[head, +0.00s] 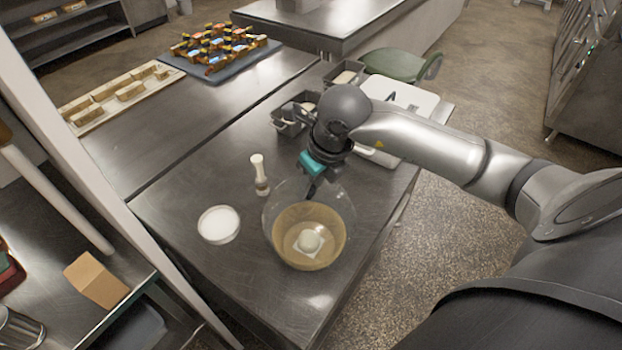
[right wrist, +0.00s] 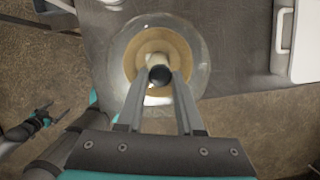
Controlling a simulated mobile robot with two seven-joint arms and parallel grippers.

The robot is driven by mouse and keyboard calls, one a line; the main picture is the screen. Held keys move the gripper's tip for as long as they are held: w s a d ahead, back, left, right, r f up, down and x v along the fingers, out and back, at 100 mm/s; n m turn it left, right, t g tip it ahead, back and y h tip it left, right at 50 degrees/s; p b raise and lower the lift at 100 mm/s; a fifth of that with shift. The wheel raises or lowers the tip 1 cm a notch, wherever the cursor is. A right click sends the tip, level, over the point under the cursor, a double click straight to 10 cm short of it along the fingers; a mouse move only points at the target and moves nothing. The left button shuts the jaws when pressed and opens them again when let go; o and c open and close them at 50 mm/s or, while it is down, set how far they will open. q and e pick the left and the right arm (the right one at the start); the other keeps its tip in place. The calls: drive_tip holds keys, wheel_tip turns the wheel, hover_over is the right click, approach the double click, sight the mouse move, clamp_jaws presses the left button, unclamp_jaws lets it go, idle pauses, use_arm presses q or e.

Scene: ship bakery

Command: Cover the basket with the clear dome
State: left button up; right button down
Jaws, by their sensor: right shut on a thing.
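The clear dome (head: 282,203) is a see-through bowl shape above the basket in the head view. My right gripper (head: 312,188) is shut on the dome's dark knob; the knob shows between the fingers in the right wrist view (right wrist: 160,76). The basket (head: 291,255) is round and tan, with a pale round item on a white square inside. The dome looks set toward the back of the basket; I cannot tell whether they touch. What looks like my left gripper (right wrist: 55,110) is small at the left of the right wrist view, its jaws unclear.
A bowl of white powder (head: 219,224) and a pale-handled tool (head: 260,174) stand left of the basket on the steel table (head: 165,205). Dark tins (head: 290,122) and a white scale-like device (head: 405,95) lie behind. The table's right edge is close to the basket.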

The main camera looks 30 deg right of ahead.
sight(313, 202)
wheel_tip(313, 202, down, 4)
drive_tip(key=b, duration=0.3)
drive_tip(key=shift+f+b, duration=0.15)
drive_tip(key=shift+b, duration=0.15)
wheel_tip(313, 202, down, 4)
drive_tip(key=b, duration=0.3)
drive_tip(key=shift+r, duration=0.25)
drive_tip(key=shift+w+b, duration=0.1)
drive_tip(key=shift+b, duration=0.2)
drive_tip(key=shift+f+b, duration=0.15)
drive_tip(key=shift+b, duration=0.2)
idle(0.4)
drive_tip(key=shift+c, duration=2.3)
unclamp_jaws()
drive_tip(key=shift+o, duration=0.3)
